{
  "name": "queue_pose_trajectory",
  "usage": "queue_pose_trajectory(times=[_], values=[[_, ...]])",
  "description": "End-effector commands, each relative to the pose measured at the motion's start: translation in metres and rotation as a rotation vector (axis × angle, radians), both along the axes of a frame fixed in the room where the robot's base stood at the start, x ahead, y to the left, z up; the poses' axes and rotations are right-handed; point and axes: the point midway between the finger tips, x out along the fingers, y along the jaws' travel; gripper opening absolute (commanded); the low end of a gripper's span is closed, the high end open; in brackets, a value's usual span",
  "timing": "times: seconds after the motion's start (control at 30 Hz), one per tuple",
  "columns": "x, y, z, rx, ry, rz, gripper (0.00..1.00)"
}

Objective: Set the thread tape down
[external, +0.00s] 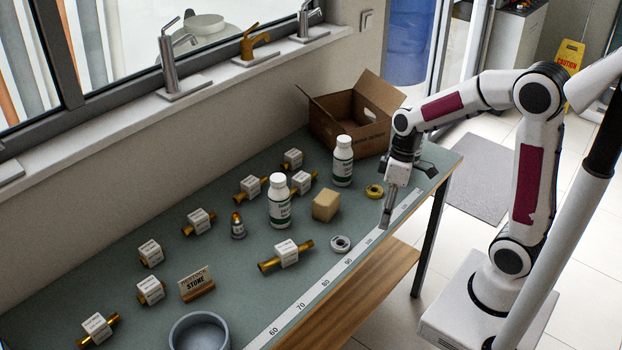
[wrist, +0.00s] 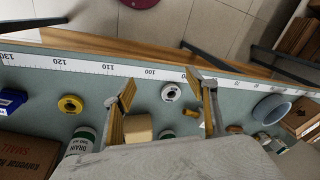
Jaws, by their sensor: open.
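Two tape rolls lie flat on the bench. The white roll (external: 340,244) is near the front edge, beside the ruler strip; in the wrist view the white roll (wrist: 171,91) appears between my fingers, apart from both. The yellow roll (external: 374,191) lies further right and back; the wrist view shows the yellow roll (wrist: 70,104) outside my fingers on the left. My gripper (external: 386,222) points down near the bench's front edge, right of the white roll. In the wrist view my gripper (wrist: 161,86) is open, with nothing held between its fingers.
A tan block (external: 326,205) stands behind the white roll. White bottles (external: 280,201) (external: 342,161) and a brass fitting with a white label (external: 287,253) are close by. An open cardboard box (external: 350,115) is at the back, a grey bowl (external: 199,332) at the front left.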

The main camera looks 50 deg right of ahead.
Motion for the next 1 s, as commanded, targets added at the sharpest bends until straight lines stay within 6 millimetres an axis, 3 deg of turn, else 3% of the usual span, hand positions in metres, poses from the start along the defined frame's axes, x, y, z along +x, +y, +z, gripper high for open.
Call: queue_pose_trajectory(times=[0.5, 1.0], values=[[0.056, 0.022, -0.040, 0.117, -0.084, 0.437, 0.57], [0.090, 0.037, -0.030, 0.146, -0.301, 0.873, 0.57]])
